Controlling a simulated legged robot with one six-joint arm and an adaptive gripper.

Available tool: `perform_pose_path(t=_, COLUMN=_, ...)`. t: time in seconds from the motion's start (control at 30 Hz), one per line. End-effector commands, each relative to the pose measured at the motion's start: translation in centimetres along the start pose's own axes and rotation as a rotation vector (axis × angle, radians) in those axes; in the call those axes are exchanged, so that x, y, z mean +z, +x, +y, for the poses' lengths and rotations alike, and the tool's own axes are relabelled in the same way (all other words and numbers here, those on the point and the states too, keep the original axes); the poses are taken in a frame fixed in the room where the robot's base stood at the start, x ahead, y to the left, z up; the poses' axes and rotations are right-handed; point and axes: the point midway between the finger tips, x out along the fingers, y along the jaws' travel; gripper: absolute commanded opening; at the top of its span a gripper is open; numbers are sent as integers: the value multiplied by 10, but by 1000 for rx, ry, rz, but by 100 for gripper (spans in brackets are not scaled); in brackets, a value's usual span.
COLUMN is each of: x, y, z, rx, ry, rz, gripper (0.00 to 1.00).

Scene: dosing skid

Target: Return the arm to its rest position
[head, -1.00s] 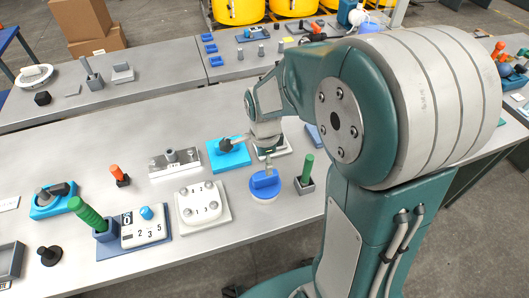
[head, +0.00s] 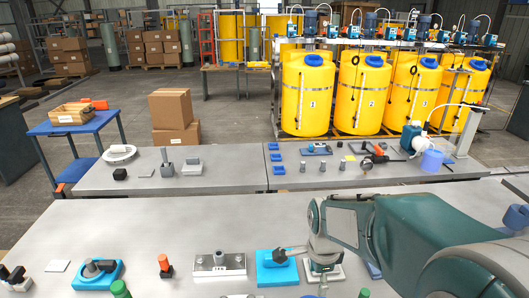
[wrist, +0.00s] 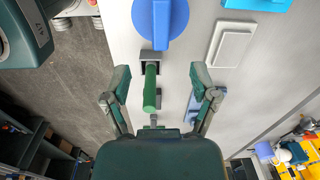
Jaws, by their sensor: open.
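My arm (head: 430,235) reaches in from the right edge of the head view, its wrist over the near bench. My gripper (wrist: 159,74) is open in the wrist view, its two fingers wide apart with nothing held. A green upright handle (wrist: 150,88) in a grey square block (wrist: 153,57) shows between the fingers, apart from both. The handle's tip also shows at the bottom edge of the head view (head: 364,293). The fingertips are hard to make out in the head view.
A blue round knob (wrist: 160,18) lies beyond the fingers. A blue base with a dark lever (head: 277,268) and a metal block (head: 218,262) stand on the near bench (head: 150,222). A far bench (head: 225,174) holds small parts. Yellow tanks (head: 362,92) stand behind.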

Motion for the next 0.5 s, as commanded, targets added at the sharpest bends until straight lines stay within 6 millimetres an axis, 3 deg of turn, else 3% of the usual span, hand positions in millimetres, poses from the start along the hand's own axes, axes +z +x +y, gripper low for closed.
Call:
perform_pose_path(t=0.2, x=2, y=-50, z=31, rx=-129, ry=-380, rz=34, gripper=76)
perform_pose_path(t=0.5, x=5, y=-100, z=86, rx=-285, ry=-976, rz=177, gripper=76)
